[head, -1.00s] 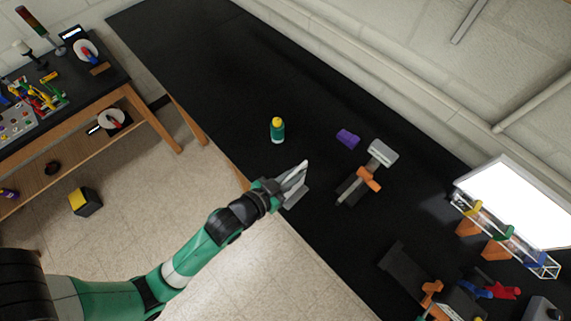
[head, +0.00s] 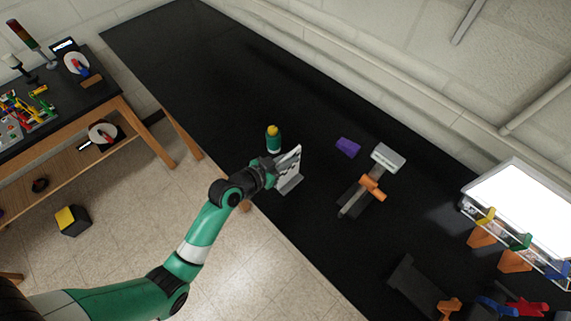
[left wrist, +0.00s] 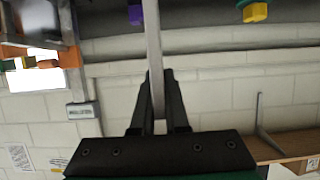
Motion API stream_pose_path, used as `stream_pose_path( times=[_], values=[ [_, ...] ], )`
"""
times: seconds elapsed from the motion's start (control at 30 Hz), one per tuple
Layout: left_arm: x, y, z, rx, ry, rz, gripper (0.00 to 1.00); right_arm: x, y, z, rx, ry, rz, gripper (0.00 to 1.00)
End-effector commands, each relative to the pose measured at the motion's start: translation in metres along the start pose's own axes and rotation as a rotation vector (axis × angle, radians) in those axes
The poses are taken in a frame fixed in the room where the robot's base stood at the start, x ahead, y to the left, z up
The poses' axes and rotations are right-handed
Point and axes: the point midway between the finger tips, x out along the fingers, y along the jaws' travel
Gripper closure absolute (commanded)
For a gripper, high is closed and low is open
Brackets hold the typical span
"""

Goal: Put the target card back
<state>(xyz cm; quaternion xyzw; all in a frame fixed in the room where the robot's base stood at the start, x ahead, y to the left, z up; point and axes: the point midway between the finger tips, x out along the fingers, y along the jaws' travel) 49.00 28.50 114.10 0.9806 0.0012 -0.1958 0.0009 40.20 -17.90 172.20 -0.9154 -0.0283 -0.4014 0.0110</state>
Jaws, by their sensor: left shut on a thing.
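My left gripper (head: 275,168) is shut on a pale card (head: 289,159) at the near edge of the black bench. The card is roughly upright in the head view. A small grey holder (head: 290,185) sits right beside and below it; I cannot tell whether the card touches it. In the left wrist view the card (left wrist: 152,45) shows edge-on as a thin grey strip between the two dark fingers (left wrist: 158,98). The card's printed face is hard to read. My right gripper is out of view.
A bright light panel (head: 525,205) is at far right. The bench's far left is clear.

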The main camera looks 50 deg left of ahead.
Motion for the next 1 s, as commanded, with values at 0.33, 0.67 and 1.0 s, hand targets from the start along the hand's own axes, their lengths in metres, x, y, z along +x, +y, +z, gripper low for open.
stream_pose_path(
  times=[0.33,0.67,1.0],
  values=[
    [0.019,-0.02,0.021,0.001,0.003,-0.001,1.0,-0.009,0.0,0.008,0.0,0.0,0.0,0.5],
    [0.033,-0.023,0.051,0.002,0.004,-0.001,1.0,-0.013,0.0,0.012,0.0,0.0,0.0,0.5],
    [0.034,-0.022,0.054,0.002,0.002,0.0,0.75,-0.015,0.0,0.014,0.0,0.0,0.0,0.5]
  ],
)
